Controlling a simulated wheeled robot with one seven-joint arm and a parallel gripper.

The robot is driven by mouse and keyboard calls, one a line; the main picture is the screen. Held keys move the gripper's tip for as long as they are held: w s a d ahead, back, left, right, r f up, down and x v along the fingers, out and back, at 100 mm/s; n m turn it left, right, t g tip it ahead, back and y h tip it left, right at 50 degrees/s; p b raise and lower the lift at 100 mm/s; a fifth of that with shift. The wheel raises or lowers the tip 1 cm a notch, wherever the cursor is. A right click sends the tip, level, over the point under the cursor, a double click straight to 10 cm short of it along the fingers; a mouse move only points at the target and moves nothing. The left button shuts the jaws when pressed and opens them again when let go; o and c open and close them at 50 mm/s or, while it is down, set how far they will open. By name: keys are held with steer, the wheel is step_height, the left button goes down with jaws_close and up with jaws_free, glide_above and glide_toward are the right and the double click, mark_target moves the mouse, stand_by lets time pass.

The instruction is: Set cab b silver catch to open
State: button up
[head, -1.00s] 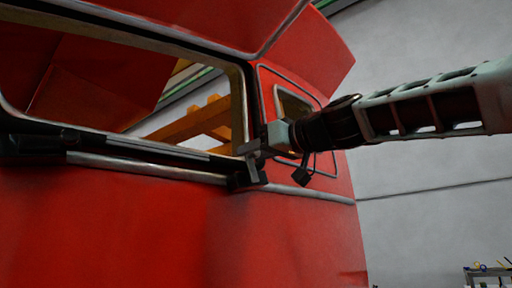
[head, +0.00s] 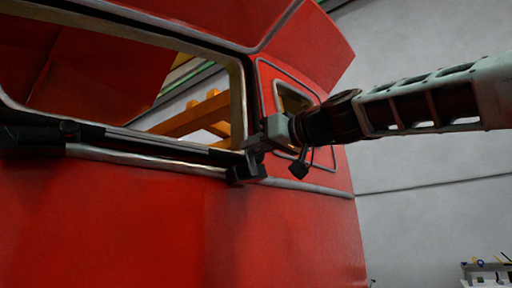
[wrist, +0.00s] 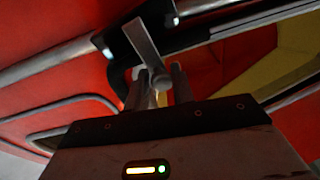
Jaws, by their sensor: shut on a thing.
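The red cab (head: 130,225) fills the left and middle of the head view, with a wide front opening. The silver catch (wrist: 142,40) shows in the wrist view as a flat metal lever at the opening's lower corner, slanting up and left from a round pivot. My gripper (wrist: 160,88) is shut on the silver catch, its two fingers on either side of the catch's lower end. In the head view my gripper (head: 255,147) is at the opening's lower right corner, and it largely hides the catch there.
A black and silver bar (head: 150,158) runs along the opening's lower edge. A small side window (head: 292,102) is just behind my wrist. An orange frame (head: 195,118) shows through the opening. Free room lies right of the cab, before the grey wall (head: 420,160).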

steer(key=shift+w+d+f+m+t+h+b, duration=0.1)
steer(key=shift+w+d+m+t+b, duration=0.2)
steer(key=shift+m, duration=0.95)
steer(key=shift+w+d+m+t+h+b, duration=0.15)
steer(key=shift+d+m+t+b, duration=0.25)
steer(key=shift+m, duration=0.9)
steer(key=shift+w+d+f+m+t+h+b, duration=0.1)
steer(key=shift+w+d+m+t+b, duration=0.2)
steer(key=shift+m, duration=0.95)
steer(key=o, duration=0.9)
steer(key=shift+c, duration=0.2)
steer(key=shift+d, duration=0.1)
